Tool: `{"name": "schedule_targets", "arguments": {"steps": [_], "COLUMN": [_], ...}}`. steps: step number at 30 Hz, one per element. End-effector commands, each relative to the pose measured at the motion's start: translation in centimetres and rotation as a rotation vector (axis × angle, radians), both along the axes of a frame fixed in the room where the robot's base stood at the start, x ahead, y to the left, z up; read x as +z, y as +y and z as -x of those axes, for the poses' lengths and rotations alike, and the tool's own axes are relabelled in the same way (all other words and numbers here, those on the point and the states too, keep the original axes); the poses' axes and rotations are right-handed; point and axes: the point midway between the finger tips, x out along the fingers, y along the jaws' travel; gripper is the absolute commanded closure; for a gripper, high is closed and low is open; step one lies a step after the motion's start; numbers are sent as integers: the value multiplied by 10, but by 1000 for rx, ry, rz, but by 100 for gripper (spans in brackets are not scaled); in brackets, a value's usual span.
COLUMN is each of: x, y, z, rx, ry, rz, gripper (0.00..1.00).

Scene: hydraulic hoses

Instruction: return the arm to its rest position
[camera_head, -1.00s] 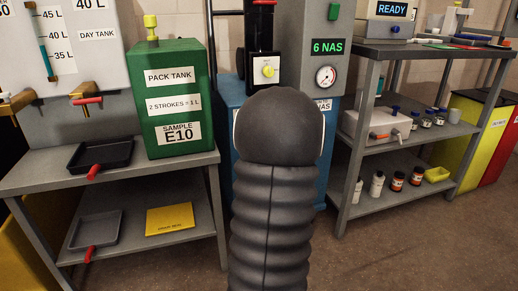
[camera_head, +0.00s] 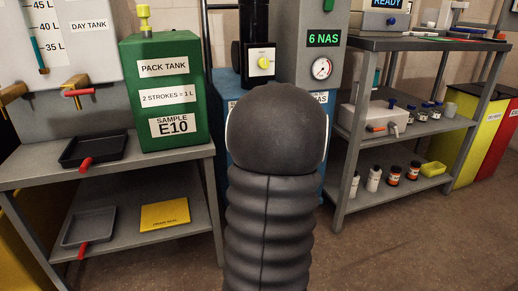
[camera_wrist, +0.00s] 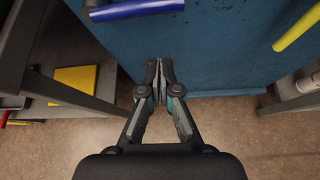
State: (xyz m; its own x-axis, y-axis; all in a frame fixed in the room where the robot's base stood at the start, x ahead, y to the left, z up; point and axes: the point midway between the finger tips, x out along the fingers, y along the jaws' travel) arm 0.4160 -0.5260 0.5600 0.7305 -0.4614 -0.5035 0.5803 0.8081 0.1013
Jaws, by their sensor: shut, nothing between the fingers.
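My gripper (camera_wrist: 161,72) shows in the wrist view with its two fingers together and nothing between them. It points at the lower part of a blue cabinet (camera_wrist: 225,65), apart from the shelves on both sides. In the head view my black ribbed arm stands upright in the middle and hides part of the blue cabinet (camera_head: 222,125); the gripper itself is hidden there.
On the left, a grey shelf (camera_head: 30,170) holds the green pack tank (camera_head: 165,70) and black tray (camera_head: 95,149). On the right, a grey rack (camera_head: 405,47) holds bottles. Floor is clear.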

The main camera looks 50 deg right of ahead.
Motion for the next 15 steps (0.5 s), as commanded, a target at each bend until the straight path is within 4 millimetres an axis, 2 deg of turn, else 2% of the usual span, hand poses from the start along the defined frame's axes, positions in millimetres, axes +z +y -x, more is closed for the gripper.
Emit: {"name": "schedule_targets", "arguments": {"steps": [1,6,15], "x": [8,22,32], "y": [6,21,33], "z": [8,28,44], "rx": [-1,1,1], "ry": [0,0,0], "rz": [0,-1,-3], "gripper": [100,100,100]}}
